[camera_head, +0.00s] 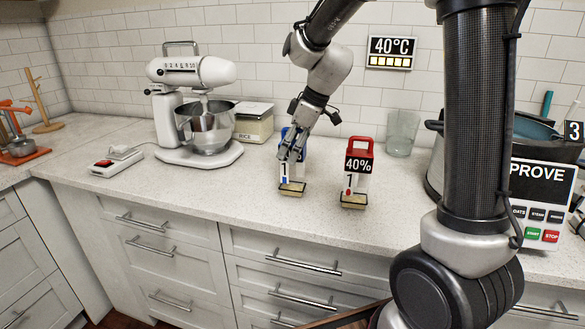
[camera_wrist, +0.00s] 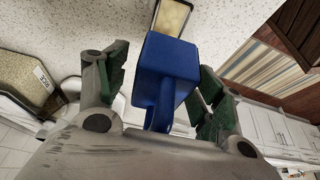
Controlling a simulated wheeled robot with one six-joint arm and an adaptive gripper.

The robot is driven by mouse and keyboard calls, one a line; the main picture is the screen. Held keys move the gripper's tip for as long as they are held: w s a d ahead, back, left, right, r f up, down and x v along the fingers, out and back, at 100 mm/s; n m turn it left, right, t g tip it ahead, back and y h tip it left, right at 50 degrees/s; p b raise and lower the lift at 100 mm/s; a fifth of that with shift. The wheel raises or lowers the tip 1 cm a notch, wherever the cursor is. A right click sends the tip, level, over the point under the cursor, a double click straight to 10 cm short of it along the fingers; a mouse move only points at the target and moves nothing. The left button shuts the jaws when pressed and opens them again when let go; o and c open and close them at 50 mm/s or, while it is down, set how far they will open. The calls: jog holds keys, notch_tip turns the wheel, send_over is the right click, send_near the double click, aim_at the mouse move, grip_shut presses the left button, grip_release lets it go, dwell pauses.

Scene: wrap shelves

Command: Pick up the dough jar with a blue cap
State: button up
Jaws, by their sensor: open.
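The dough jar with a blue cap (camera_head: 285,172) stands upright near the counter's front, with a white label marked 1 and pale dough at its foot. My gripper (camera_head: 291,154) reaches down over it from above and hides much of the cap. In the wrist view, the blue cap (camera_wrist: 168,55) with its handle lies between my two open fingers (camera_wrist: 163,82). Gaps show on both sides of the cap near the fingertips. Contact with the handle lower down cannot be told. The pale dough (camera_wrist: 173,16) shows beyond the cap.
A similar jar with a red cap (camera_head: 359,147), marked 40%, stands close to the right. A stand mixer (camera_head: 190,72) and a rice container (camera_head: 254,125) are to the left. A glass jar (camera_head: 402,132) and a large cooker (camera_head: 434,165) are to the right.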

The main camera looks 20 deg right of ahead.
grip_shut()
dwell(0.3)
